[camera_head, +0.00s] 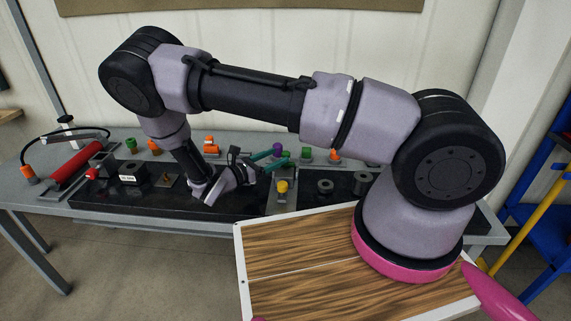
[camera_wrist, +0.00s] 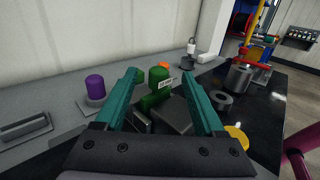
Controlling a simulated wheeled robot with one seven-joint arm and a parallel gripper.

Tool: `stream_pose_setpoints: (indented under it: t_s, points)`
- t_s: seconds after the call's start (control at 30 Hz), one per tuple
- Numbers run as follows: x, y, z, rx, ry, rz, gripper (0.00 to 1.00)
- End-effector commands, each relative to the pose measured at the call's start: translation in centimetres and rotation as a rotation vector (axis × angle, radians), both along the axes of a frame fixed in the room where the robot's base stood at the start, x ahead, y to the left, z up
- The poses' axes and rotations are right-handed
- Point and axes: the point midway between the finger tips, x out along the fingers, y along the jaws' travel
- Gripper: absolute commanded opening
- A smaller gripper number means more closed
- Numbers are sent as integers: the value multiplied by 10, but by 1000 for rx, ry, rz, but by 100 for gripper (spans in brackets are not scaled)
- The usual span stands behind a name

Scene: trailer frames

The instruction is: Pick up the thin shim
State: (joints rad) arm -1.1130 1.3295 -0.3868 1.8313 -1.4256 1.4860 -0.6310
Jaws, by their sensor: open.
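My gripper (camera_head: 286,155) reaches low over the bench, its two teal fingers pointing right and apart. In the wrist view my gripper (camera_wrist: 157,76) is open, with nothing held between the fingers. Beyond and between the fingers are a green knob (camera_wrist: 159,74), a small white label (camera_wrist: 167,82) and a grey square block (camera_wrist: 173,114). A darker narrow block (camera_wrist: 138,121) lies left of the grey block. I cannot pick out the thin shim with certainty in either view; it may be too thin to see or hidden by the fingers.
A purple knob (camera_wrist: 95,87) stands left of the fingers; a yellow round piece (camera_wrist: 236,136) is close on the right. Dark rings (camera_head: 325,186) lie right of the yellow knob (camera_head: 283,186). A labelled black block (camera_head: 132,172) and red cylinder (camera_head: 76,164) are on the left.

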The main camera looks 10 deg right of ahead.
Motion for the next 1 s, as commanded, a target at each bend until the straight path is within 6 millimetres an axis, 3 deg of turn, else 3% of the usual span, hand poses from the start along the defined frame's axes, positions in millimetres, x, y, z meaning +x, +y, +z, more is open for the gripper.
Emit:
stream_pose_setpoints:
  t_s: [0.3, 0.57, 0.77, 1.0]
  points:
    - [21, -38, -3, -1, 0, -2, 71]
    - [23, -43, -3, 0, -1, -1, 71]
    - [23, -43, -3, 0, 0, -1, 0]
    - [23, -42, -3, 0, -1, -1, 0]
